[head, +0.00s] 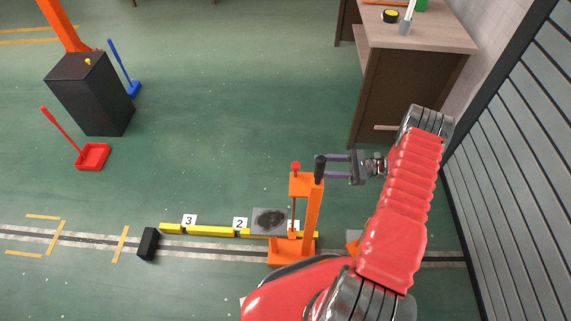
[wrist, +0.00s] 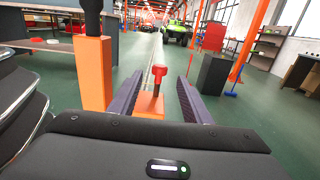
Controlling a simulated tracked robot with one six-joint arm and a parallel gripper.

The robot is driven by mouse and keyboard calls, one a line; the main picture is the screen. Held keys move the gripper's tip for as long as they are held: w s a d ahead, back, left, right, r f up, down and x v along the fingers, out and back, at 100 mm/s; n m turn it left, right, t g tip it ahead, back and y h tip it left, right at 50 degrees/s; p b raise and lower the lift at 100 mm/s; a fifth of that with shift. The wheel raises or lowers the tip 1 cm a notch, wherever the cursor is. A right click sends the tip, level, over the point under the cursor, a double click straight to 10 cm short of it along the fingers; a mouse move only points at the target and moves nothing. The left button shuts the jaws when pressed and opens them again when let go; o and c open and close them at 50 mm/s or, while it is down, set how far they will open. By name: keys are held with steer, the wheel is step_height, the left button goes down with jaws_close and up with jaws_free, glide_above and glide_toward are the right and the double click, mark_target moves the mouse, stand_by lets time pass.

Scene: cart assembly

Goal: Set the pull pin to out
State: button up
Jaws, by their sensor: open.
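The pull pin (head: 295,167) has a red knob and stands upright on top of an orange bracket (head: 303,184) beside a black-gripped lever (head: 319,168). In the wrist view the pin's red knob (wrist: 159,74) shows between and beyond my finger tips, above the orange block (wrist: 150,104). My gripper (head: 338,165) is open and empty, with its purple fingers pointing left at the lever and pin in the head view. In the wrist view the fingers (wrist: 160,92) lie on both sides of the pin, apart from it. How far the pin is drawn cannot be told.
The orange lever post (wrist: 92,72) stands close left of my fingers in the wrist view. A grey plate (head: 269,221) and a yellow numbered bar (head: 210,231) lie near the floor track. A wooden cabinet (head: 400,90) stands behind my arm. Open green floor lies left.

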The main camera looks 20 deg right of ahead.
steer(key=shift+a, duration=0.1)
steer(key=x, duration=1.3)
steer(key=shift+a, duration=0.3)
steer(key=shift+w, duration=0.1)
jaws_close()
